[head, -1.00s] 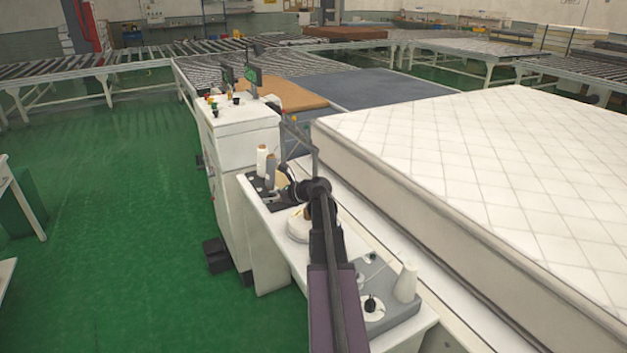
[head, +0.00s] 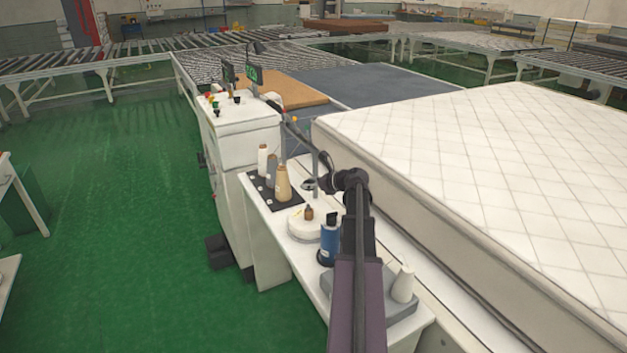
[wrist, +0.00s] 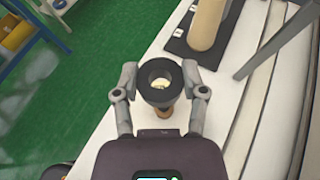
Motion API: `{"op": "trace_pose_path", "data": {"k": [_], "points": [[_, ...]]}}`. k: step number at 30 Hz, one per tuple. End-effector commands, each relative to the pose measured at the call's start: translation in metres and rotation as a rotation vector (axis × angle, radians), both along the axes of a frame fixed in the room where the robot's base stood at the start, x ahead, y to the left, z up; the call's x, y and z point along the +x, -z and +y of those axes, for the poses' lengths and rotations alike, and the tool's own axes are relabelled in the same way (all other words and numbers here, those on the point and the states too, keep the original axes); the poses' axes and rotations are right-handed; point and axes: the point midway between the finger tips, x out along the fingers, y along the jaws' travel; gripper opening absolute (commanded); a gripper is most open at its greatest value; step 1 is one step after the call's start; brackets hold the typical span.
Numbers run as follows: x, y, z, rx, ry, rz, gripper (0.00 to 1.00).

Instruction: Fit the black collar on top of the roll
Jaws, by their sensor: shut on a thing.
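My gripper (wrist: 160,85) is shut on the black collar (wrist: 150,92), a thick ring held level between its two grey fingers in the wrist view. In the head view the collar (head: 309,184) shows small and dark, above the white bench. A small brown roll-like piece (head: 308,214) stands upright on a white round base below the collar, apart from it. Part of that brown piece (wrist: 164,112) shows under the collar in the wrist view. Something pale yellow shows through the collar's hole. A blue roll (head: 330,240) with a dark top stands nearer, beside my arm.
A tan cone (head: 283,183) and a white spool (head: 262,160) stand on a black mat behind the collar. A thin grey post (head: 316,165) rises close by. The mattress (head: 480,150) lies right. A white cone (head: 403,284) stands on a grey block in front.

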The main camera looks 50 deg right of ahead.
Motion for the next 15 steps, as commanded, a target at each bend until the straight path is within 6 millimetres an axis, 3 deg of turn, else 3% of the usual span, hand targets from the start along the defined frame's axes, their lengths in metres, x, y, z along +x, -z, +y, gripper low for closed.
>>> {"op": "trace_pose_path", "data": {"k": [15], "points": [[0.0004, 0.0096, 0.0004, 0.000, 0.000, 0.000, 0.08]]}}
